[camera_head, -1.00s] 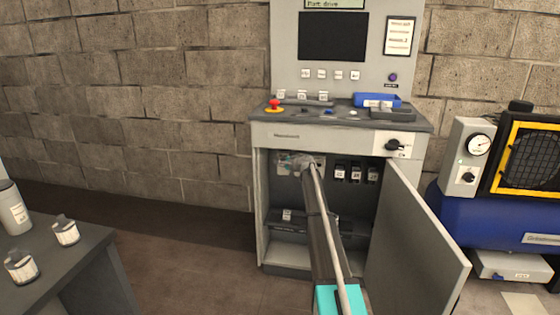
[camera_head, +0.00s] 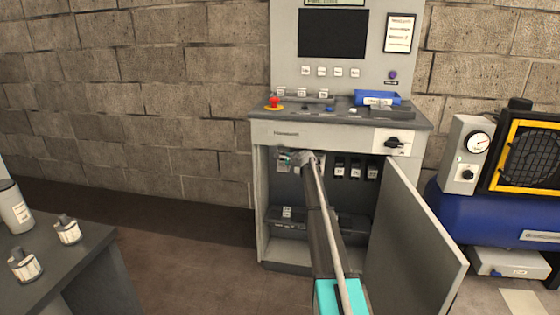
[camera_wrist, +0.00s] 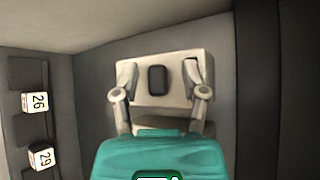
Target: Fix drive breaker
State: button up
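The grey control cabinet (camera_head: 262,205) stands against the wall with its lower door (camera_head: 415,240) swung open to the right. My gripper (camera_head: 297,158) is inside, at the upper left of the compartment. In the wrist view my gripper (camera_wrist: 160,82) is open, its two fingers apart in front of a pale unit (camera_wrist: 180,62) with a black lever (camera_wrist: 157,79). The lever lies between the fingers, with a gap on each side. I take the unit to be the drive breaker; no label on it shows. Dark breakers (camera_head: 356,170) sit to its right in the head view.
In the wrist view, labels 26 (camera_wrist: 35,102) and 29 (camera_wrist: 42,159) are at left. A rotary switch (camera_head: 394,143) and red button (camera_head: 274,102) are on the cabinet. A blue compressor tank (camera_head: 470,220) stands right. A table (camera_head: 75,265) with small parts is left.

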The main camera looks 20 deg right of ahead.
jog(key=shift+a, duration=0.1)
dwell(0.3)
jog(key=shift+s+a+f, duration=0.1)
jog(key=shift+s+a, duration=0.15)
jog(key=s+a+f+n+g, duration=0.4)
jog(key=s+a+n, duration=0.2)
jog(key=s+a, duration=0.65)
jog(key=s+a+f+n+g, duration=0.3)
jog(key=s+a+f+n, duration=0.15)
jog(key=s+a, duration=0.85)
jog(key=s+a+f+n+g+h, duration=0.1)
jog(key=s+a+n+g, duration=0.15)
jog(key=s, duration=0.75)
jog(key=s+a+f+n+g+h, duration=0.1)
jog(key=s+a+n+g, duration=0.15)
jog(key=s, duration=0.75)
jog(key=s+a+f+n+g+h, duration=0.15)
jog(key=s+n, duration=0.25)
jog(key=s, duration=0.7)
notch_tip(320, 180, up, 35)
jog(key=p, duration=3.4)
jog(key=shift+s+f+p, duration=0.15)
jog(key=shift+s+p, duration=0.15)
jog(key=shift+p, duration=0.1)
jog(key=shift+a, duration=0.15)
